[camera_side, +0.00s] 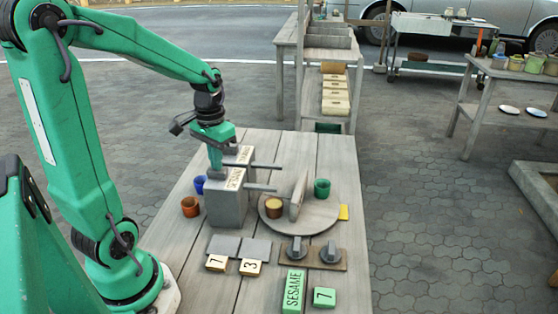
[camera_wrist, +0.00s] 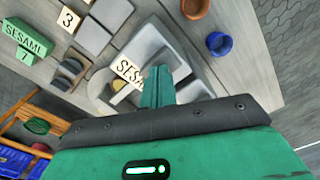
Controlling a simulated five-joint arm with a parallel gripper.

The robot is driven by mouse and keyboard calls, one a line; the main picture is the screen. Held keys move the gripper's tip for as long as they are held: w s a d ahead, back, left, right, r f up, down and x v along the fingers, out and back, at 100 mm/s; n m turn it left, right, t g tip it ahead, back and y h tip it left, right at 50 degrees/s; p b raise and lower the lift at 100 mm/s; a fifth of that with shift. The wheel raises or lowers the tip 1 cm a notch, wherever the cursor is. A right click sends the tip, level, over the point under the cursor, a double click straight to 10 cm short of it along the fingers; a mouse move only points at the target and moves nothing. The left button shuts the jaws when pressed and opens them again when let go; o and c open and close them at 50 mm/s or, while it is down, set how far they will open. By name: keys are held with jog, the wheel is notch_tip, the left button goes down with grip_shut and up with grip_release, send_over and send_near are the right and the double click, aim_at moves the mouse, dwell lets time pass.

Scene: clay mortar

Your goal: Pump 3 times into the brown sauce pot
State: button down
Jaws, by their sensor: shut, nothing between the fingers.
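My gripper (camera_side: 216,165) is shut and empty, pointing down at the top of the near grey pump box (camera_side: 227,208). In the wrist view its fingers (camera_wrist: 158,92) cover part of a label reading SESA; contact cannot be told. A second labelled grey box (camera_side: 240,155) stands behind. Thin spouts (camera_side: 258,187) reach right from the boxes. An ochre-brown pot (camera_side: 273,207) sits on a round board (camera_side: 310,224), near the near spout's end. A green pot (camera_side: 321,188) is on the board beyond an upright grey divider (camera_side: 299,196). An orange-brown pot (camera_side: 190,207) stands left of the boxes.
A blue pot (camera_side: 199,185) stands at left, also in the wrist view (camera_wrist: 219,43). Two grey knobs (camera_side: 296,248) sit in front of the board. Number tiles 7 (camera_side: 216,263) and 3 (camera_side: 250,267), a green SESAME block (camera_side: 293,289) and a green 7 block (camera_side: 325,297) lie in front.

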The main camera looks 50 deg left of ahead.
jog(key=shift+r, duration=1.25)
jog(key=shift+r, duration=0.1)
jog(key=shift+r, duration=2.4)
jog(key=s+d+m+t, duration=0.1)
jog(key=s+d+t, duration=0.1)
jog(key=d, duration=0.5)
jog(key=s+d+r+m+t, duration=0.1)
jog(key=s+d+m+t, duration=0.1)
jog(key=d, duration=0.4)
jog(key=shift+s+d+r+t, duration=0.25)
jog(key=shift+s+d+t, duration=0.1)
jog(key=shift+s+t, duration=0.5)
